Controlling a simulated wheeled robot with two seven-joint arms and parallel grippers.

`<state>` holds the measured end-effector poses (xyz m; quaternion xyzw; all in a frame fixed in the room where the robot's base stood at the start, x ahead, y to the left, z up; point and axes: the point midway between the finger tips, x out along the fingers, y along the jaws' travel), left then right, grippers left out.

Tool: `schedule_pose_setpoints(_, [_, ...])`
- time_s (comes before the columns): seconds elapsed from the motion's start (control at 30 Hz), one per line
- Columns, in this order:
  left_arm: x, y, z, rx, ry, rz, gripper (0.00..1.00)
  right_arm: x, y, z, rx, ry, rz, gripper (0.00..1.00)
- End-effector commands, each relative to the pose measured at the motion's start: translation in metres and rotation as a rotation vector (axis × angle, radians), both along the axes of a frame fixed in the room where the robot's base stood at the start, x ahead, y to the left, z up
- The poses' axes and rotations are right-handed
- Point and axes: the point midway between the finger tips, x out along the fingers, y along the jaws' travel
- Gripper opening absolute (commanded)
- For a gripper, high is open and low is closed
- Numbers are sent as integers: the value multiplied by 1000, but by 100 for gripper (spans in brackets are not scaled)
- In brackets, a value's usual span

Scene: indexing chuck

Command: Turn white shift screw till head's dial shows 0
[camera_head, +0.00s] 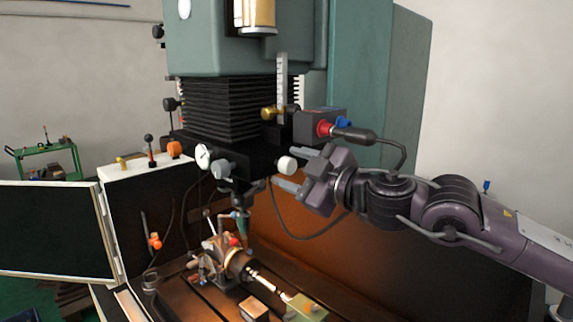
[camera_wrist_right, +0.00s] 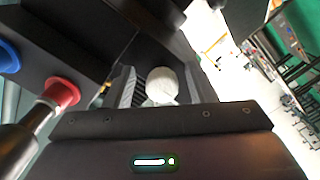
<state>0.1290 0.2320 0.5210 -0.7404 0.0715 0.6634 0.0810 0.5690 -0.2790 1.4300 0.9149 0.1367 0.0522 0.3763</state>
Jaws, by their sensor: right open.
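The white shift screw (camera_head: 287,164) sticks out from the right side of the black machine head (camera_head: 235,155). In the right wrist view the white screw (camera_wrist_right: 161,84) sits between the two grey fingers, with no clear contact. My right gripper (camera_head: 288,168) is open, its fingers pointing left, one above and one below the screw. The round white dial (camera_head: 203,157) is on the head's left front; its reading is too small to make out. A grey knob (camera_head: 222,169) is beside the dial. My left gripper is not in view.
A dark box with red and blue connectors (camera_head: 322,126) and a cable is just above my right gripper; it also shows in the right wrist view (camera_wrist_right: 60,92). A brass knob (camera_head: 268,113) is above the screw. A chuck fixture (camera_head: 235,262) stands on the table below.

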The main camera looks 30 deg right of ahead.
Motion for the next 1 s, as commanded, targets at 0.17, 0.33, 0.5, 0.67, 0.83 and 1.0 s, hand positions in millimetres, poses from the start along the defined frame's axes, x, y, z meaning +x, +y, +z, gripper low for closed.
schedule_pose_setpoints(0.17, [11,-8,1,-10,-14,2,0,-1,1,1,0,-1,1,50])
schedule_pose_setpoints(0.33, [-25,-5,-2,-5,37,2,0,0,1,0,0,0,0,40])
schedule_pose_setpoints(0.5, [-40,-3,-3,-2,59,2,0,0,1,0,0,0,0,18])
schedule_pose_setpoints(0.67, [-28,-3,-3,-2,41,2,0,0,0,0,-1,0,-1,6])
schedule_pose_setpoints(0.83, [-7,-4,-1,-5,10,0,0,0,0,0,-19,-6,-1,6])
schedule_pose_setpoints(1.0, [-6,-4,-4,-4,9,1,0,0,1,-1,-81,-27,-1,6])
